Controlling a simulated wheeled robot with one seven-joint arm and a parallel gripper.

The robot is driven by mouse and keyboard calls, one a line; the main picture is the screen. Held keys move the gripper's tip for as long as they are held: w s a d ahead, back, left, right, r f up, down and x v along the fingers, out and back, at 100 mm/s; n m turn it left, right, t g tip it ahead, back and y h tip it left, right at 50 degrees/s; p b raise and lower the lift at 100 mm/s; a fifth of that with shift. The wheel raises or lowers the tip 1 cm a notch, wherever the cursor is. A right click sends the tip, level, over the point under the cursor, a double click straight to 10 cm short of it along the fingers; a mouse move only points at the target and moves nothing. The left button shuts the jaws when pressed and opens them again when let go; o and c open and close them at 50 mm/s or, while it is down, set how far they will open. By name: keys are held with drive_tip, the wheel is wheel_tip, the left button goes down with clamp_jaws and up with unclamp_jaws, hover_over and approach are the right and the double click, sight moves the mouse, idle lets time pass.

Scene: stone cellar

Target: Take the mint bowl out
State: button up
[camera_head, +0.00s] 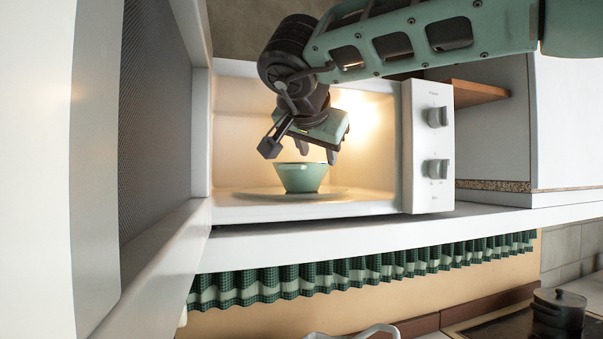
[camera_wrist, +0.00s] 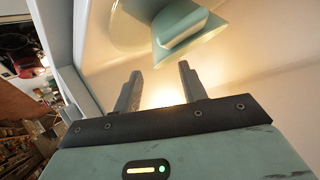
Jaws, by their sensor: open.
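The mint bowl (camera_head: 301,178) stands upright on the round plate (camera_head: 262,193) inside the lit, open microwave (camera_head: 428,150). My gripper (camera_head: 317,154) reaches into the microwave from above, with its fingers just over the bowl's rim. In the wrist view the mint bowl (camera_wrist: 190,32) is at the top, beyond the fingertips. My gripper (camera_wrist: 160,72) is open there, and nothing shows between its two fingers. Whether a finger touches the rim cannot be told.
The microwave door (camera_head: 155,110) stands open on the left. The control panel with two knobs (camera_head: 438,117) borders the opening on the right. A white shelf (camera_head: 350,224) with a green checked curtain (camera_head: 350,272) lies below. A dark pot (camera_head: 558,308) is at lower right.

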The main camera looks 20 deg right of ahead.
sight(321, 166)
drive_tip(key=shift+f+p+x, duration=0.2)
drive_tip(key=shift+p+x, duration=0.4)
drive_tip(key=shift+x, duration=2.15)
drive_tip(key=shift+s, duration=0.15)
clamp_jaws()
